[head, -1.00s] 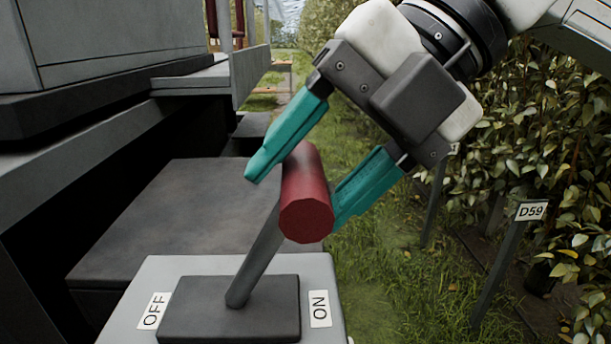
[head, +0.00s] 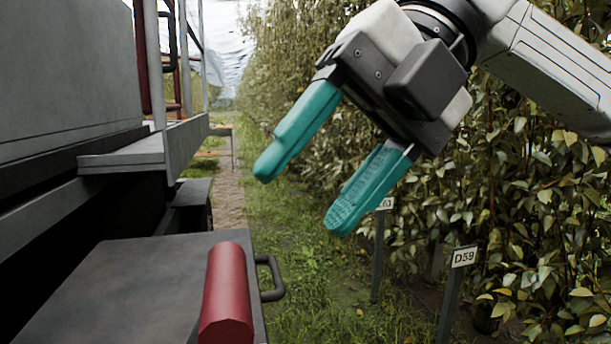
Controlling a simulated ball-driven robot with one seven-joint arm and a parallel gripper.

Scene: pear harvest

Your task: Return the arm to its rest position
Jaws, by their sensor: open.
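My gripper (head: 300,200) hangs from the upper right in the head view, its two teal fingers spread apart with nothing between them. A red cylindrical lever handle (head: 227,292) is at the bottom of the view, below and left of the fingers and clear of them. The lever's lower part and its switch box are out of view below.
A grey box lid (head: 110,290) with a dark side handle (head: 271,277) lies at lower left. A grey vehicle with a step (head: 125,155) and rails stands on the left. A leafy hedge and a D59 sign (head: 464,256) stand on the right. A grass lane runs between.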

